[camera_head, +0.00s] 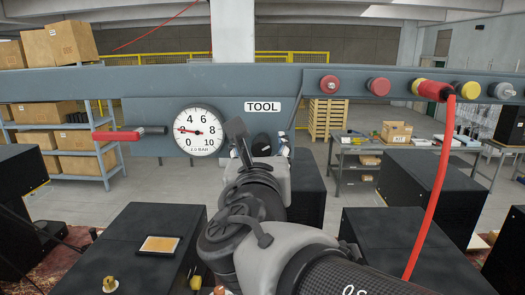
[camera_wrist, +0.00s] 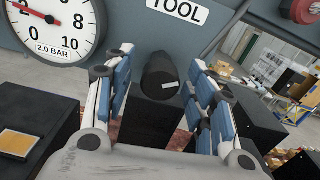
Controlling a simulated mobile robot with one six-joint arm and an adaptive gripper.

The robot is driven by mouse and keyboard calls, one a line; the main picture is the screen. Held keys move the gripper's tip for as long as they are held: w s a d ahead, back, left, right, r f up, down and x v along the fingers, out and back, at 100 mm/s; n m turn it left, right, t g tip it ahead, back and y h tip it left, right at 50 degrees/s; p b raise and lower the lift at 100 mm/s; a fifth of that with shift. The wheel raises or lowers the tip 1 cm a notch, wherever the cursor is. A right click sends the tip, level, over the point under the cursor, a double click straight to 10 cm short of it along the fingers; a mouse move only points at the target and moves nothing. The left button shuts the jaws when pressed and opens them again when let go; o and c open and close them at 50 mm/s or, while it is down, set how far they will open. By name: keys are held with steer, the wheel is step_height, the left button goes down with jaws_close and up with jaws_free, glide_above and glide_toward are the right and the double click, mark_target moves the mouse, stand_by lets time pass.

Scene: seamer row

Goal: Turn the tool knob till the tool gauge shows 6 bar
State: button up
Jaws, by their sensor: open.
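The tool gauge (camera_head: 198,131) is a round white dial on the grey panel, left of the TOOL label (camera_head: 262,106). Its red needle points at 2, and the wrist view shows the gauge (camera_wrist: 58,22) with "2.0 BAR" on it. The tool knob (camera_head: 262,146) is a black cylinder below the label, partly hidden by my arm. In the wrist view the knob (camera_wrist: 160,76) has a small white mark and stands between the blue finger pads. My gripper (camera_wrist: 162,68) is open, one finger on each side of the knob, with gaps visible.
A red-handled lever (camera_head: 118,135) sticks out left of the gauge. Red buttons (camera_head: 330,84) and a coupling with a red hose (camera_head: 436,160) are on the right of the beam. Black boxes (camera_head: 135,250) stand below. Shelves with cartons (camera_head: 78,150) are behind.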

steer(key=c, duration=1.1)
